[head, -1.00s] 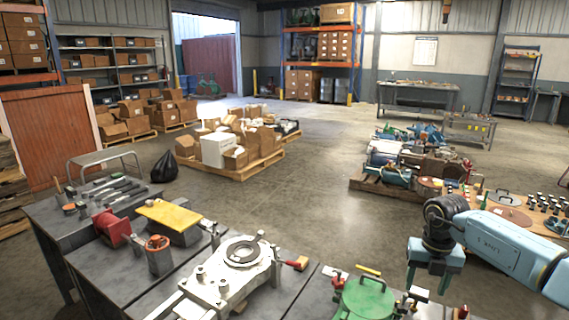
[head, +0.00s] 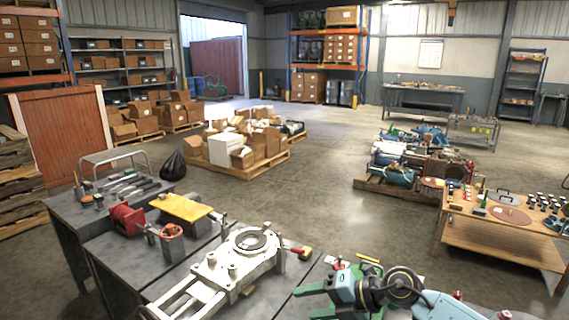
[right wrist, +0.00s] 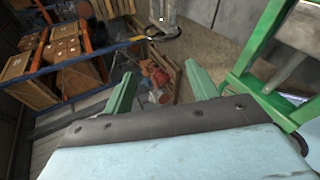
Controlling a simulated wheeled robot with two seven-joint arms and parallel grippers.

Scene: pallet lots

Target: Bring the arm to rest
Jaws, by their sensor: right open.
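My right gripper (head: 309,300) is low at the bottom of the head view, over the near edge of the dark workbench (head: 110,208). Its green fingers point left and my light blue arm comes in from the lower right. In the right wrist view the gripper (right wrist: 161,88) has its two green fingers well apart, with nothing between them. My left gripper is not in view.
A white metal fixture (head: 225,268) with a red-handled lever stands on the bench left of the gripper. A yellow plate (head: 183,208) lies farther left. A wooden table (head: 500,243) stands at right. Open concrete floor (head: 310,205) lies beyond the bench.

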